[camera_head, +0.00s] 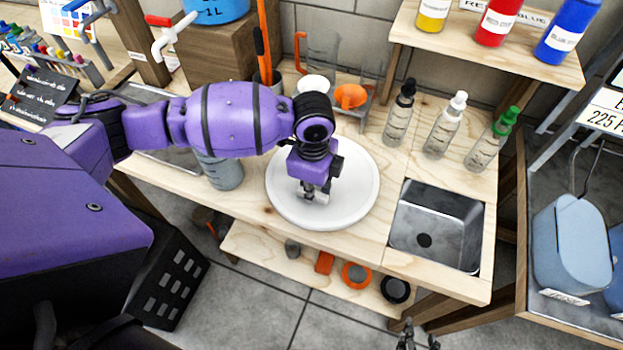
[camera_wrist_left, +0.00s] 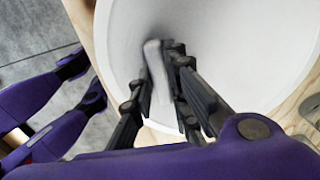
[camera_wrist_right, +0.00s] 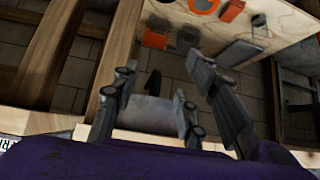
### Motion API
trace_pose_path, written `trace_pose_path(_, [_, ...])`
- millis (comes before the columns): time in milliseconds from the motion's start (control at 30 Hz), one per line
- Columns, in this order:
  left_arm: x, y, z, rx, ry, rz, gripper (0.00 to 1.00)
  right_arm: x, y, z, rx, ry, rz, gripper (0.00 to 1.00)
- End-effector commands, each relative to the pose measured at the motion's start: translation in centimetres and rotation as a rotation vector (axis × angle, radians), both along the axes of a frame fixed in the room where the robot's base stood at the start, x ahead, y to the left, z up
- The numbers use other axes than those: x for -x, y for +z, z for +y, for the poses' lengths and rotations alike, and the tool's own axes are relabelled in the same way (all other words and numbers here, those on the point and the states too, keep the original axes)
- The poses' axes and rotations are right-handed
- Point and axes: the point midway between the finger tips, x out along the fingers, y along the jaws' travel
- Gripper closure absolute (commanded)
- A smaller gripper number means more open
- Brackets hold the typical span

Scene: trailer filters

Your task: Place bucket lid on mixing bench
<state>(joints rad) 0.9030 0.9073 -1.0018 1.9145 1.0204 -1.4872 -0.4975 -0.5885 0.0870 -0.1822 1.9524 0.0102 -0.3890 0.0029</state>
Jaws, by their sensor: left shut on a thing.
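The bucket lid (camera_head: 352,200) is a large white disc over the wooden mixing bench (camera_head: 400,200), left of the sink. It lies flat on the bench or just above it; I cannot tell which. Its near edge is close to the bench's front edge. My left gripper (camera_head: 313,196) reaches down at the lid's middle, shut on its raised white handle. In the left wrist view the handle (camera_wrist_left: 157,75) stands between the fingers, with the lid (camera_wrist_left: 235,50) around it. My right gripper (camera_head: 415,340) is low in front of the bench, open and empty; its spread fingers (camera_wrist_right: 163,72) show in the right wrist view.
A metal sink (camera_head: 437,225) is right of the lid. Several dropper bottles (camera_head: 440,128) stand behind. A grey beaker (camera_head: 222,172) is left of the lid, and an orange funnel (camera_head: 350,97) behind. A lower shelf (camera_head: 262,255) holds small items. A black crate (camera_head: 172,280) stands on the floor.

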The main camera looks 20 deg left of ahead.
Motion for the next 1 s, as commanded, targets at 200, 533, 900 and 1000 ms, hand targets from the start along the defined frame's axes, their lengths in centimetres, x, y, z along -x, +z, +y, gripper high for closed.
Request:
trace_pose_path(200, [0.0,-0.2,0.0,0.000,0.000,0.000,0.66,0.4,-0.1,0.1,-0.003,-0.006,0.006,0.60])
trace_pose_path(533, [0.0,0.0,0.0,0.000,0.000,0.000,0.66,1.0,-0.3,-0.1,-0.002,-0.009,0.016,0.60])
trace_pose_path(900, [-0.2,6.4,0.0,-0.001,-0.001,-0.007,0.66,0.4,0.4,-0.3,0.006,0.003,0.003,0.60])
trace_pose_path(1000, [-0.1,8.4,0.0,0.000,-0.001,-0.006,0.66,0.1,0.6,-0.2,0.004,0.004,-0.001,0.60])
